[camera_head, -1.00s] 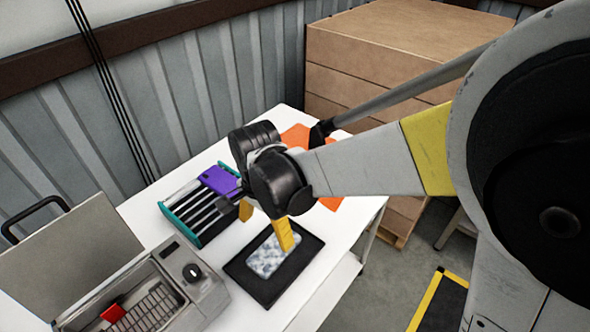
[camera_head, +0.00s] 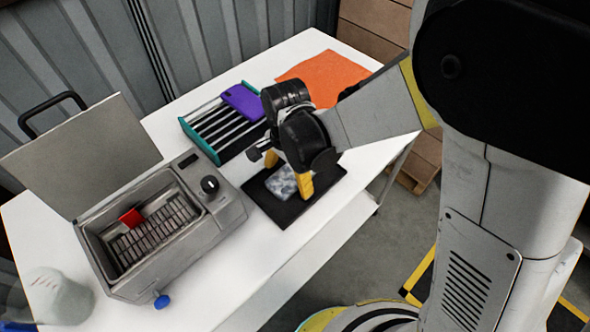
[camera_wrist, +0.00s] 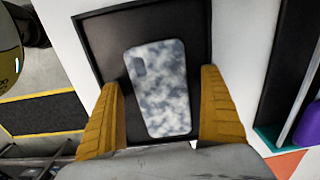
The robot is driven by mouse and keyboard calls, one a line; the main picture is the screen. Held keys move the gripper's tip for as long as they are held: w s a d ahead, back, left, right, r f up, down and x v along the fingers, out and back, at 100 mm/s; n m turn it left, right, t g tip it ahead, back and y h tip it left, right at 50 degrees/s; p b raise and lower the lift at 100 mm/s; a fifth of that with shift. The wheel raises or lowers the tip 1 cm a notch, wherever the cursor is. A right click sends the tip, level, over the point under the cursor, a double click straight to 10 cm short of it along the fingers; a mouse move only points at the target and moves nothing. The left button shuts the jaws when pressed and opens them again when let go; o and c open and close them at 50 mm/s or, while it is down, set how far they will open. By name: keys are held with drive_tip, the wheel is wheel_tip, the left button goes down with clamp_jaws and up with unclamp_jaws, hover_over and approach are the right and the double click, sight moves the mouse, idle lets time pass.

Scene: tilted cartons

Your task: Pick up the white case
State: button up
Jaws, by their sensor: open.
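The white case (camera_head: 281,182) is a flat phone-case shape with a mottled white and grey-blue pattern. It lies on a black tray (camera_head: 258,200) on the white table. In the wrist view the whole case (camera_wrist: 158,88) shows, with a camera cutout at its upper left. My gripper (camera_head: 288,172) is over the tray, open, its yellow fingers pointing down. In the wrist view my gripper's fingers (camera_wrist: 160,110) stand to the left and right of the lower part of the case, apart from it. Height above the case is hard to tell.
A rack (camera_head: 215,125) with teal ends holds a purple case (camera_head: 243,102) behind the tray. A metal basin (camera_head: 150,230) with an open lid and a red item (camera_head: 131,217) stands left. An orange cloth (camera_head: 325,77) lies at the back. The front table edge is near the tray.

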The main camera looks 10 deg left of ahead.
idle(0.3)
drive_tip(key=c, duration=1.2)
drive_tip(key=shift+o, duration=0.2)
drive_tip(key=shift+r, duration=0.1)
